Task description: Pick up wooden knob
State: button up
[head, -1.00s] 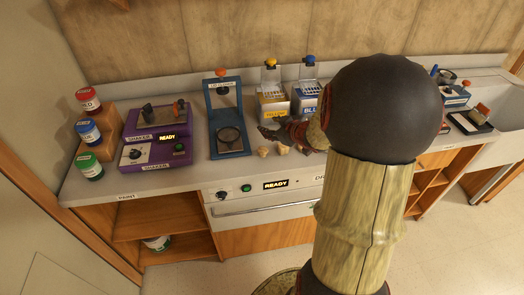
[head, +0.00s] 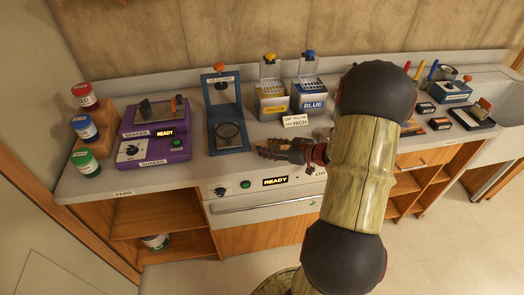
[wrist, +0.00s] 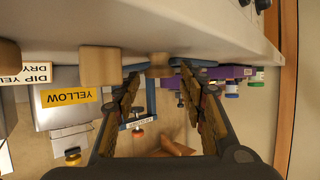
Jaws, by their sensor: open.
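My gripper (wrist: 162,82) is open and empty, low over the counter. In the head view, my gripper (head: 264,150) hides the knobs.
The blue press frame (head: 241,137) and purple shaker (head: 183,147) stand left of my gripper. Yellow (head: 273,105) and blue (head: 313,104) tins and a card (head: 294,122) stand behind it. Paint jars (head: 84,128) are at far left. The counter's front edge (head: 255,176) is close.

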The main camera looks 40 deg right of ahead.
jog(key=shift+x, duration=1.05)
jog(key=c, duration=0.3)
jog(key=c, duration=0.3)
jog(key=shift+c, duration=0.2)
jog(key=shift+r, duration=0.15)
